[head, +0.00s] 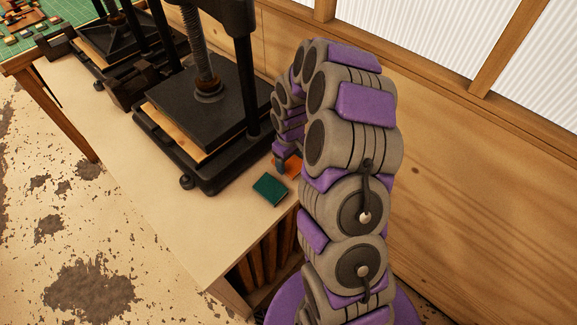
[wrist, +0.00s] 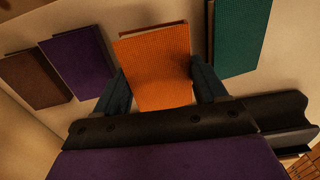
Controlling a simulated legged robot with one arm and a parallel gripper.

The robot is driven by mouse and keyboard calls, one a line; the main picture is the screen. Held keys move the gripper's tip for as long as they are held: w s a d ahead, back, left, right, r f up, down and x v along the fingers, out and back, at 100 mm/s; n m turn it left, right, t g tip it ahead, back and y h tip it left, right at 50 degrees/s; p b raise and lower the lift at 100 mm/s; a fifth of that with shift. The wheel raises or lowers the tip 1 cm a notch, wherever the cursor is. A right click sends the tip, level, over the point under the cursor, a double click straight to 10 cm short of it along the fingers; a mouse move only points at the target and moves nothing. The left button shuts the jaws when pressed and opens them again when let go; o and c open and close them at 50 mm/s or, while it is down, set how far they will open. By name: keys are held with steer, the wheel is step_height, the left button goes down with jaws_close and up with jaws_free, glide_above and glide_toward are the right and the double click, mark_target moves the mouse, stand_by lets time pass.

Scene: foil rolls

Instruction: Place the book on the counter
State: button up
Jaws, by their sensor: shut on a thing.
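My gripper (wrist: 158,86) is shut on an orange book (wrist: 156,50), with one dark finger at each side of it in the wrist view. In the head view my gripper (head: 283,165) points down at the near right of the wooden counter (head: 205,215). Only a bit of the orange book (head: 293,167) shows there, beside my gripper. The book is at or close above the counter top; I cannot tell if it touches.
A green book (head: 270,188) lies on the counter close to my gripper. In the wrist view, a purple book (wrist: 76,64) and a brown book (wrist: 36,79) lie left. A black screw press (head: 205,110) stands left of my gripper; a wooden wall (head: 470,170) rises on the right.

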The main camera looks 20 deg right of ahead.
mark_target(291, 162)
steer(key=f, duration=0.1)
steer(key=d+f, duration=0.1)
steer(key=f, duration=0.1)
steer(key=shift+s+f, duration=0.1)
steer(key=shift+f, duration=0.2)
steer(key=shift+a, duration=0.2)
steer(key=o, duration=1)
steer(key=shift+a, duration=0.15)
steer(key=shift+o, duration=0.3)
steer(key=shift+d+r, duration=0.1)
steer(key=shift+d, duration=0.1)
